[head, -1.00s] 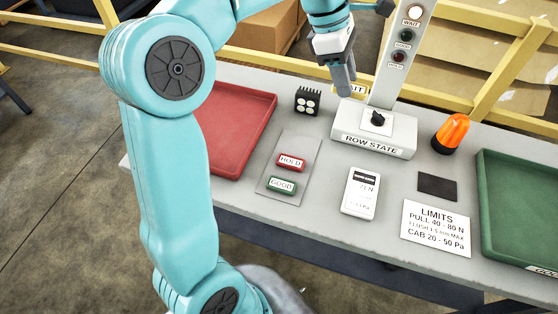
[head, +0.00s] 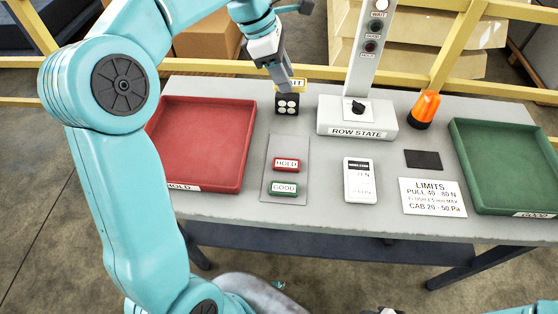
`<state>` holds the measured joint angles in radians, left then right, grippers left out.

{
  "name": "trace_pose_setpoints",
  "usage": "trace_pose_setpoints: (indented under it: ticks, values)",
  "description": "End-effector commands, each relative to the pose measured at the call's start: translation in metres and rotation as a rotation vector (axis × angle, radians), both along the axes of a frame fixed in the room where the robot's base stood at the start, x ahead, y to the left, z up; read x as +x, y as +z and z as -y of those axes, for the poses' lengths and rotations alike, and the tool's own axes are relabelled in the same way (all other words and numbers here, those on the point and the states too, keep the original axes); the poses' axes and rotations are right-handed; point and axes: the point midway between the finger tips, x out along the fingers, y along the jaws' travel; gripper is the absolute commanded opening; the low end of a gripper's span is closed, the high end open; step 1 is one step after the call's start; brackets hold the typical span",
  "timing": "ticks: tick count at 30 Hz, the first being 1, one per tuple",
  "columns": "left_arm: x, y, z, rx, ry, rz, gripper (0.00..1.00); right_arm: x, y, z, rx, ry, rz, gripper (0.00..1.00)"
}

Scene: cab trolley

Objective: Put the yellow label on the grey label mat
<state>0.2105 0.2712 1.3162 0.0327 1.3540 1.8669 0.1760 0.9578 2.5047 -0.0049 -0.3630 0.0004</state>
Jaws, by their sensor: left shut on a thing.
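My left gripper (head: 285,82) is shut on the yellow label (head: 298,84), a small plate with dark lettering partly hidden by the fingers. It holds the label at the back of the table, in front of or above the black block with pale round spots (head: 287,104); the exact height is hard to tell. The grey label mat (head: 287,147) lies nearer the front, with a red HOLD label (head: 286,165) and a green GOOD label (head: 284,188) on it. The mat's upper part is bare.
A red tray (head: 243,150) stands left of the mat and a green tray (head: 462,150) at the right. The ROW STATE box (head: 357,129) with its post, an orange beacon (head: 425,108), a white meter (head: 360,180), a dark pad (head: 423,159) and a LIMITS card (head: 432,197) are also on the table.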

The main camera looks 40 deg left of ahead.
Motion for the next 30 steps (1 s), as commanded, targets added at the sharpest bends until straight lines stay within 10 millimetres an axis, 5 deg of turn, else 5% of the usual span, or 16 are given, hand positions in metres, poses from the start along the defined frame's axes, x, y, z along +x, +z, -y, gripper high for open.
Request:
trace_pose_setpoints:
  ticks: [15, 30]
  values:
    - [0.001, -0.135, 0.002, -0.002, 0.004, -0.005, 0.07, 0.000, -0.020, 0.000, 0.000, 0.000, 0.000, 0.43]
    - [-0.001, -0.198, -0.001, -0.001, 0.005, -0.001, 0.07, 0.000, -0.025, 0.000, 0.000, 0.000, 0.000, 0.43]
